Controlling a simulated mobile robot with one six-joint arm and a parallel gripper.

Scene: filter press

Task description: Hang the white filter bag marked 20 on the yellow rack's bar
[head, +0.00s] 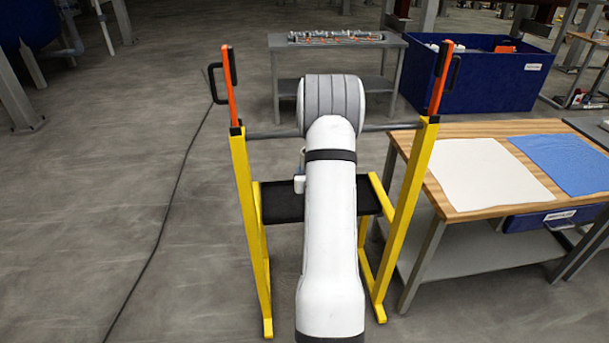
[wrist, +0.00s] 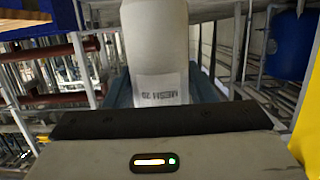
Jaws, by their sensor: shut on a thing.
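The white filter bag (wrist: 155,45) shows in the wrist view, with a label that reads upside down as mesh 20. My gripper (wrist: 155,120), a grey body with a dark front edge, is shut on this bag. In the head view my white arm reaches over the middle of the yellow rack (head: 247,195) and hides the gripper and the bag. The rack's grey bar (head: 378,128) runs between the two yellow posts, its middle hidden behind my arm. I cannot tell whether the bag touches the bar. A yellow strip (wrist: 309,130) stands at the wrist view's right edge.
Orange-and-black uprights (head: 442,75) top the rack's posts. A black tray (head: 283,202) sits low in the rack. At right, a wooden table (head: 455,130) carries a white cloth (head: 490,172) and a blue cloth (head: 570,160). A grey table (head: 290,62) stands behind. Left floor is clear except a cable.

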